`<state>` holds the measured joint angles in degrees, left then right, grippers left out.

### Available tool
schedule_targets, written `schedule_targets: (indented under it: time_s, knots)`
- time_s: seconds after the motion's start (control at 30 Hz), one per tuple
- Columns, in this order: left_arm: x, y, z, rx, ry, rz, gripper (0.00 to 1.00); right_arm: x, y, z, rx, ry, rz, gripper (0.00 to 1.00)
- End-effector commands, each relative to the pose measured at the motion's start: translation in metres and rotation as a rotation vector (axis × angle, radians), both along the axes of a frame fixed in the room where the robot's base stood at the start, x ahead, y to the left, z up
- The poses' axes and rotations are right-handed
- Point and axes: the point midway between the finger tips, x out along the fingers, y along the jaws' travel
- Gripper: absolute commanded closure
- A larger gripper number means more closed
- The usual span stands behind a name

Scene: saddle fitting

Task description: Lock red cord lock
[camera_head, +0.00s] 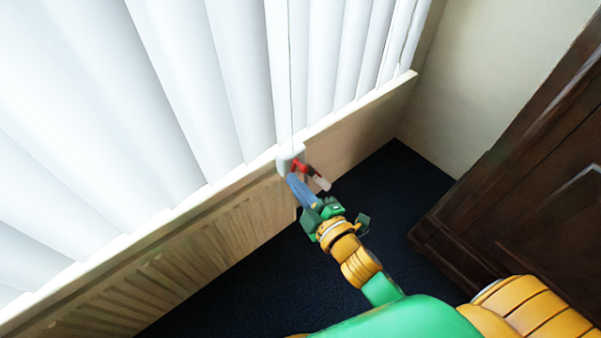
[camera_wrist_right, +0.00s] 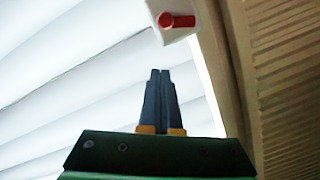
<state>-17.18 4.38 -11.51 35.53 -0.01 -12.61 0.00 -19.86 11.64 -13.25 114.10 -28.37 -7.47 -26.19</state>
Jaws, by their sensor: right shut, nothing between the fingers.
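The cord lock (camera_head: 288,158) is a small white block at the window ledge, below a thin hanging cord. Its red lever (camera_head: 301,167) sticks out to the lower right and has a pale end. In the right wrist view the white block (camera_wrist_right: 167,37) with the red lever (camera_wrist_right: 178,20) is at the top, beyond my fingertips. My right gripper (camera_head: 292,178) has its blue fingers together and empty, just below the block and left of the lever. The fingers (camera_wrist_right: 160,72) appear apart from the lever in the wrist view; contact is hard to judge in the head view. My left gripper is not in view.
White vertical blinds (camera_head: 170,70) hang behind the wooden ledge, with a ribbed radiator (camera_head: 170,268) below it. A dark wooden cabinet (camera_head: 520,175) stands at the right. Dark carpet (camera_head: 385,190) lies between, with open space around my right forearm.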

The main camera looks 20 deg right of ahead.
Motion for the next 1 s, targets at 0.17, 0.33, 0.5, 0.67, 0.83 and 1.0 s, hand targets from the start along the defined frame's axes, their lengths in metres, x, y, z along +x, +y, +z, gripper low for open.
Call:
schedule_targets:
  time_s: [0.17, 0.33, 0.5, 0.67, 0.83, 1.0]
  knots:
    - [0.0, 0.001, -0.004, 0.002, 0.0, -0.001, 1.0, 0.039, 0.009, -0.004, 0.001, -0.003, 0.001, 1.0]
    - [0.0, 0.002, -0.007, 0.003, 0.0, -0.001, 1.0, 0.043, -0.009, -0.015, -0.002, 0.005, -0.001, 1.0]
    - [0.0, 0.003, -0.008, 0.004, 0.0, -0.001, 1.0, 0.04, -0.022, -0.021, 0.001, 0.003, 0.0, 1.0]
    - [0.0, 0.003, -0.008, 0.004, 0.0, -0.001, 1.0, 0.039, -0.025, -0.022, 0.003, 0.002, 0.001, 1.0]
    - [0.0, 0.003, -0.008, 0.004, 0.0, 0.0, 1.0, 0.039, -0.025, -0.022, 0.003, 0.002, 0.001, 1.0]
    - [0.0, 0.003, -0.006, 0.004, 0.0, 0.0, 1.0, 0.039, -0.025, -0.021, 0.013, 0.006, 0.0, 1.0]
